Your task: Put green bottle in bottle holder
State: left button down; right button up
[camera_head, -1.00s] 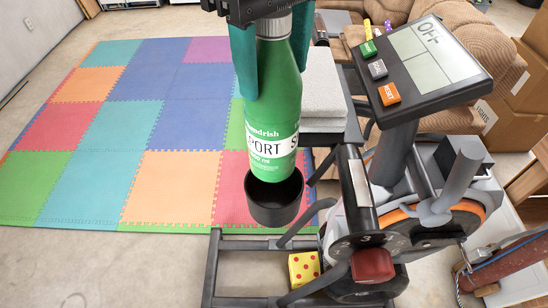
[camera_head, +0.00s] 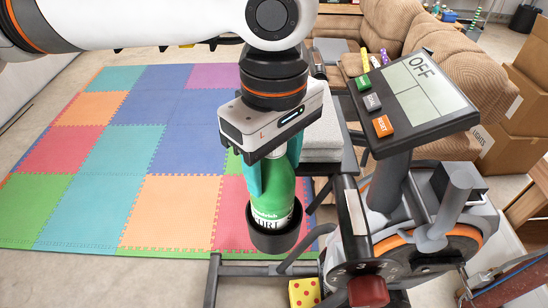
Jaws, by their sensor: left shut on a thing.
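The green bottle (camera_head: 275,196) stands upright with its lower part inside the black round bottle holder (camera_head: 275,238) on the exercise bike. The holder's rim hides the bottom of the bottle and part of its white label. My left gripper (camera_head: 268,172) comes down from above, with its teal fingers shut on the upper part of the bottle. The gripper body hides the bottle's top. Whether the bottle touches the holder's floor cannot be seen. My right gripper is not in view.
The bike's console (camera_head: 415,95) and its handle post stand just right of the holder. A grey seat (camera_head: 322,140) is behind the bottle. A yellow dice block (camera_head: 304,292) lies below. Colored foam mats (camera_head: 120,160) cover the floor at left, and a brown recliner (camera_head: 445,60) is behind.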

pick_arm(q)
jog(key=c, duration=0.9)
grip_release()
jog(key=shift+f, duration=0.1)
jog(key=o, duration=0.4)
notch_tip(320, 180, up, 11)
jog(key=shift+r+b, duration=0.1)
jog(key=shift+b, duration=0.95)
jog(key=shift+r, duration=0.55)
